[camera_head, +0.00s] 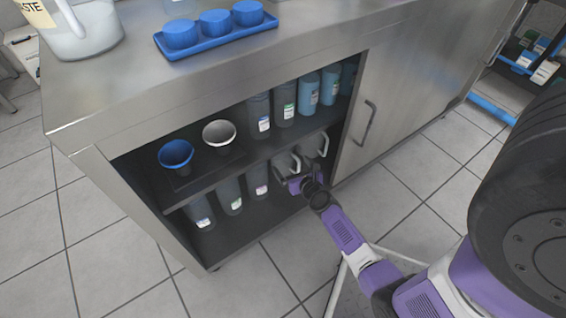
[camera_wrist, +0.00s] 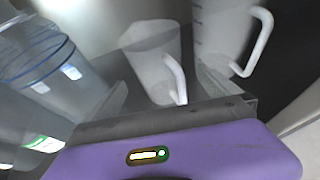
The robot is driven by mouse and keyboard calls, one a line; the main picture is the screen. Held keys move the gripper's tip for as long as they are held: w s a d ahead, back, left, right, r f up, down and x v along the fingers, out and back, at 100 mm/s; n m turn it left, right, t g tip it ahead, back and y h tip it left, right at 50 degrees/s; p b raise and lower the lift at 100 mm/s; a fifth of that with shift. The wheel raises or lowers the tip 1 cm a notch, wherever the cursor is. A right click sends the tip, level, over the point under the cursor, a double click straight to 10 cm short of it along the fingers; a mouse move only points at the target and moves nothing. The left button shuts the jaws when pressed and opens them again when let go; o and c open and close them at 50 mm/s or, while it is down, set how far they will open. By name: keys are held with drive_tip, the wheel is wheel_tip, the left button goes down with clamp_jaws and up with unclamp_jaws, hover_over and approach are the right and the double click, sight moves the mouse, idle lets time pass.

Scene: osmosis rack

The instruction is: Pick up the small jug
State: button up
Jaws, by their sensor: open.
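The small jug (camera_wrist: 150,65) is a pale translucent jug with a white handle, upright on the lower shelf of the cabinet. Its handle faces my gripper. In the head view the small jug (camera_head: 284,163) is partly hidden behind my gripper (camera_head: 298,184). In the wrist view my gripper (camera_wrist: 166,95) is open, with one grey finger on each side of the jug's lower part. I cannot tell whether the fingers touch it. A taller jug (camera_wrist: 220,28) with a similar handle stands just to the right, close to the right finger; it also shows in the head view (camera_head: 314,146).
Several clear cylinders (camera_wrist: 40,55) stand left of the jug on the same shelf. The upper shelf (camera_head: 205,183) lies close above, carrying bottles (camera_head: 284,103) and two funnels (camera_head: 176,153). A closed steel door (camera_head: 390,115) bounds the opening on the right. The floor in front is mostly clear.

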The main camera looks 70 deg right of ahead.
sight(286, 160)
drive_tip(key=b+x, duration=0.1)
drive_tip(key=x, duration=0.2)
drive_tip(key=b+x, duration=0.2)
drive_tip(key=x, duration=0.2)
drive_tip(key=shift+w+r, duration=0.15)
drive_tip(key=shift+w, duration=0.2)
drive_tip(key=shift+c, duration=0.2)
drive_tip(key=c, duration=1.1)
drive_tip(key=shift+c, duration=0.2)
drive_tip(key=shift+r, duration=0.15)
